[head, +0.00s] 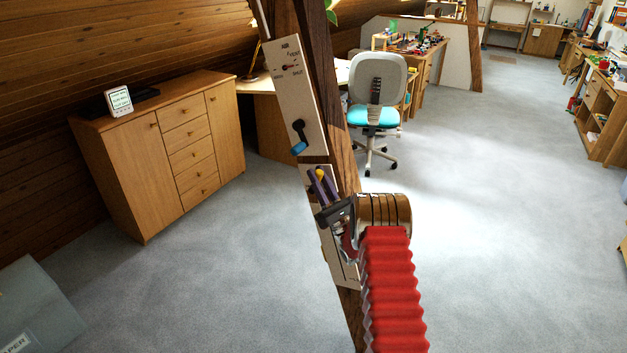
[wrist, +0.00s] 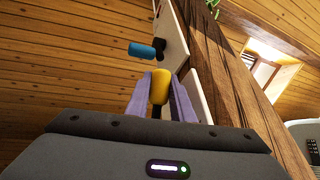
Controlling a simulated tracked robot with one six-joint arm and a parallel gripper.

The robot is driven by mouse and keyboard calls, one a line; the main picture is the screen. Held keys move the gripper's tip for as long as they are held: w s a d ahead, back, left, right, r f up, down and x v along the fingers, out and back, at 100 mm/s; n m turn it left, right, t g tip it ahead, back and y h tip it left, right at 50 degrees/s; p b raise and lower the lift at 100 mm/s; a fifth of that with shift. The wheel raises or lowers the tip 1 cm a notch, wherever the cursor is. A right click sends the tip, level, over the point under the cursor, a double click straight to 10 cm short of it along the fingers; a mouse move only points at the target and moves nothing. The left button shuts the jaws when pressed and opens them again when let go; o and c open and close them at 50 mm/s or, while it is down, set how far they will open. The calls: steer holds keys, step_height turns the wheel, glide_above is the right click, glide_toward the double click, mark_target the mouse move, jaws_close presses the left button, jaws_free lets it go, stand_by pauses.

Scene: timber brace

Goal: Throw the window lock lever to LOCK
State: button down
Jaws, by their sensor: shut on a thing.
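My gripper (head: 322,182) is at the lower pale panel (head: 348,272) on the timber brace (head: 318,80). Its two purple fingers are closed on either side of a yellow lever handle (head: 320,174). In the wrist view the yellow handle (wrist: 160,86) sits between the fingertips (wrist: 160,96). The gripper and arm hide much of the lower panel, and no LOCK marking can be read. An upper pale panel (head: 289,75) holds a lever with a blue handle (head: 298,148), apart from my gripper. The blue handle also shows in the wrist view (wrist: 142,50), above and left of the yellow one.
A wooden cabinet (head: 160,150) with a small display (head: 118,100) stands left. An office chair (head: 377,85) and desk are behind the brace. A grey box (head: 35,305) is at the lower left. The carpet (head: 490,200) at right is clear.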

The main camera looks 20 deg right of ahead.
steer(key=shift+d+f, duration=0.1)
steer(key=shift+d, duration=0.2)
steer(key=c, duration=1.9)
jaws_free()
steer(key=shift+o, duration=0.4)
steer(key=shift+a, duration=0.2)
steer(key=shift+r, duration=0.2)
step_height(320, 180, up, 10)
steer(key=shift+f, duration=0.15)
